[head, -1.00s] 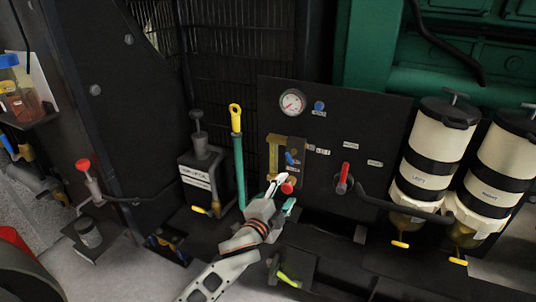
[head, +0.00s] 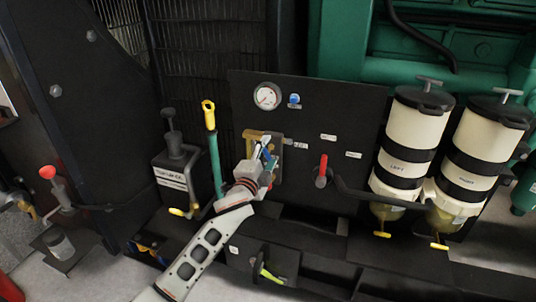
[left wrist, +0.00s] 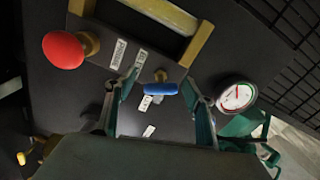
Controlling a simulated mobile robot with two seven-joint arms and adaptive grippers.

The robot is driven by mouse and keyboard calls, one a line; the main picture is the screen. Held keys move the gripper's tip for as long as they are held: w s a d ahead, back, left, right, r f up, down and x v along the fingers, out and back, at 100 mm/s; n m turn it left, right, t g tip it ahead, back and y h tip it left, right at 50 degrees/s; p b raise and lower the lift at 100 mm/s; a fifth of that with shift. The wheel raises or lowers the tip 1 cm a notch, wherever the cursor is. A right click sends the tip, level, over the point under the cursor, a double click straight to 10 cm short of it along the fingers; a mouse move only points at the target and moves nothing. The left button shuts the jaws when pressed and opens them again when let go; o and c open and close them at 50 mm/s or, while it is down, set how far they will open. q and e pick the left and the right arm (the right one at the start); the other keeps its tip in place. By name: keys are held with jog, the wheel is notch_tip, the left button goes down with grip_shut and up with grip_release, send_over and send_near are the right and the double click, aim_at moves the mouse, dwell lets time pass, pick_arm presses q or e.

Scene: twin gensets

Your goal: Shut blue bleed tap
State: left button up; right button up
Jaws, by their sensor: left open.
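The blue bleed tap (left wrist: 160,88) is a small blue bar handle on a brass stem, on the black panel (head: 340,110). In the left wrist view it lies between the two spread fingers of my left gripper (head: 265,160), with clear space on both sides. It lies roughly crosswise in that view. My left gripper is open and empty, close in front of the panel. In the head view its fingers hide most of the tap. I cannot tell how far the tap is turned. My right gripper is not in view.
A red round knob (left wrist: 68,50) and brass bracket (left wrist: 190,42) are close to the gripper. A pressure gauge (head: 267,96) and another blue knob (head: 294,98) sit above. A red-handled lever (head: 322,168) and two cream filters (head: 410,140) stand to the right.

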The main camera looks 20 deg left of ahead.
pick_arm(q)
jog(key=c, duration=1)
jog(key=shift+c, duration=0.3)
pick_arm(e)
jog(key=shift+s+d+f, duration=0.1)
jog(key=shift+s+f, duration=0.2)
pick_arm(q)
jog(key=shift+r, duration=0.1)
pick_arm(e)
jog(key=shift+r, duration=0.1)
